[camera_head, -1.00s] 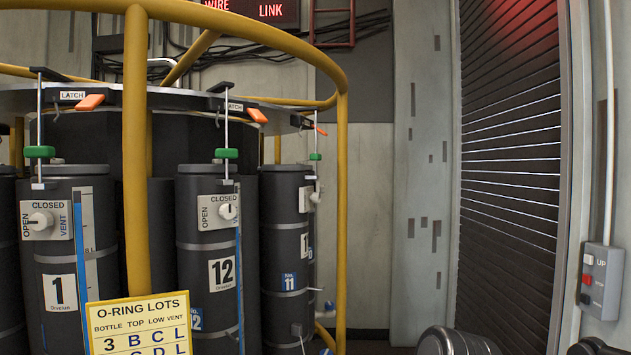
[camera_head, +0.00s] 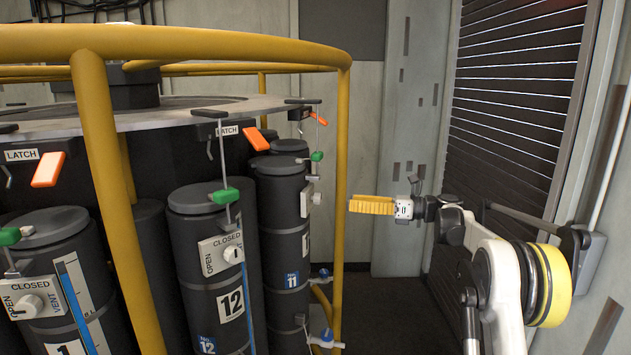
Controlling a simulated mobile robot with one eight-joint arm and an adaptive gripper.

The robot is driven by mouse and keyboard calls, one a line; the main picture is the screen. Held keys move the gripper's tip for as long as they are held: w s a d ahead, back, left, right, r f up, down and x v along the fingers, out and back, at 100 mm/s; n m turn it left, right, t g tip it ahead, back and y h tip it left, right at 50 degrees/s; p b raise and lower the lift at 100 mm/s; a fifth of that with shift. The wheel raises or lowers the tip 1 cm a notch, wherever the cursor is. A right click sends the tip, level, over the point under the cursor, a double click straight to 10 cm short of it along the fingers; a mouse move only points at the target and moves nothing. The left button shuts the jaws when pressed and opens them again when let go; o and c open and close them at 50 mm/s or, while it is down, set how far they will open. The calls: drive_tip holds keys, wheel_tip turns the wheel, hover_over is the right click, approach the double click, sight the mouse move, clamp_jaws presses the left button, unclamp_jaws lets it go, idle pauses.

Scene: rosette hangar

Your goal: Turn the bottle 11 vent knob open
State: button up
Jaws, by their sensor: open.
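Bottle 11 (camera_head: 283,232) is a dark grey cylinder with a blue "No. 11" tag, standing upright in the rack behind the yellow frame post. Its pale vent plate (camera_head: 306,200) faces right and shows almost edge-on. The small white vent knob (camera_head: 316,198) sticks out from that plate; its setting cannot be read from here. My gripper (camera_head: 352,206), with yellow fingers, points left, level with the knob. It is right of the yellow post in the picture, apart from the knob and empty. The fingers overlap in this side view, so the gap between them is hidden.
A yellow post (camera_head: 342,170) stands between my gripper and bottle 11 in the picture. Bottle 12 (camera_head: 210,270) stands left of bottle 11. Blue-handled valves (camera_head: 325,338) sit low by the post. A slatted shutter (camera_head: 520,110) is behind my arm at right.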

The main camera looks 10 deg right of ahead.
sight(321, 199)
drive_tip(key=p+x, duration=0.2)
drive_tip(key=x, duration=0.8)
drive_tip(key=shift+w+a+r, duration=0.2)
drive_tip(key=shift+a, duration=0.05)
drive_tip(key=shift+c, duration=0.6)
clamp_jaws()
